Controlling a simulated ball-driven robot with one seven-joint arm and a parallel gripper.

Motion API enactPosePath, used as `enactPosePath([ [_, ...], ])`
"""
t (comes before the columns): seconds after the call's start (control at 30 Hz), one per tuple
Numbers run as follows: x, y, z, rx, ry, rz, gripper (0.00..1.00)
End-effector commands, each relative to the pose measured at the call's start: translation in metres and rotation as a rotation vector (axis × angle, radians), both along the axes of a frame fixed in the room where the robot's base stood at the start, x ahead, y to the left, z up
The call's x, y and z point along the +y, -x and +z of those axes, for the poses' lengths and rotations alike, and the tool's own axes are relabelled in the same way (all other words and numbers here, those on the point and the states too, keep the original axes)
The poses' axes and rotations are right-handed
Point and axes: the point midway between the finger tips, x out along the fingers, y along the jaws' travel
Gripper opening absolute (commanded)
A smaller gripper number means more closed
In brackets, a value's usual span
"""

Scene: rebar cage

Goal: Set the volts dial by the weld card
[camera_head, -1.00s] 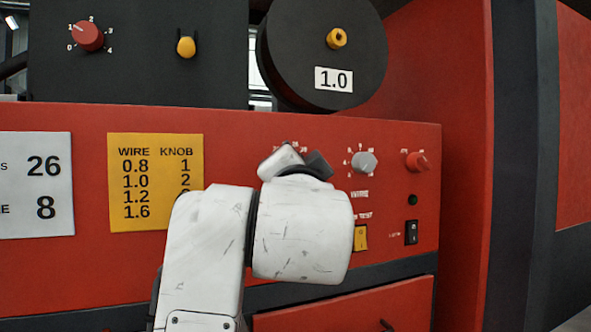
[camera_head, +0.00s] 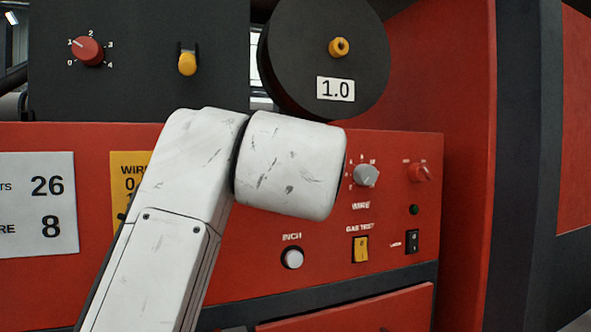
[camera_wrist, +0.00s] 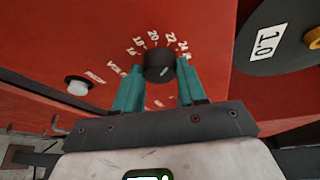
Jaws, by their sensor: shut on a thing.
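The volts dial (camera_wrist: 157,64) is a dark round knob on the red panel in the wrist view. White numbers form an arc above it; 20 and 22 are readable near its top, and smaller print is blurred. The two teal fingers of my gripper (camera_wrist: 159,76) are shut on the dial from either side. I cannot make out a pointer mark on it. In the head view my white arm hides the dial and my gripper. The white card (camera_head: 38,204) at the left reads 26 on a line ending "TS" and 8 on a line ending "RE".
A yellow card (camera_head: 126,170) is mostly behind my arm. A spool (camera_head: 290,60) marked 1.0 overhangs above.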

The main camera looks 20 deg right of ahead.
Motion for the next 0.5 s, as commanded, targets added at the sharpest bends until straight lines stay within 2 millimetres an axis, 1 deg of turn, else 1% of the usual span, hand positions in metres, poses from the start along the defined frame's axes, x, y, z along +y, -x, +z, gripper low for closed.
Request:
enactPosePath([
  [0.5, -0.0031, -0.0001, 0.0046, 0.007, -0.495, -0.001, 0.10],
])
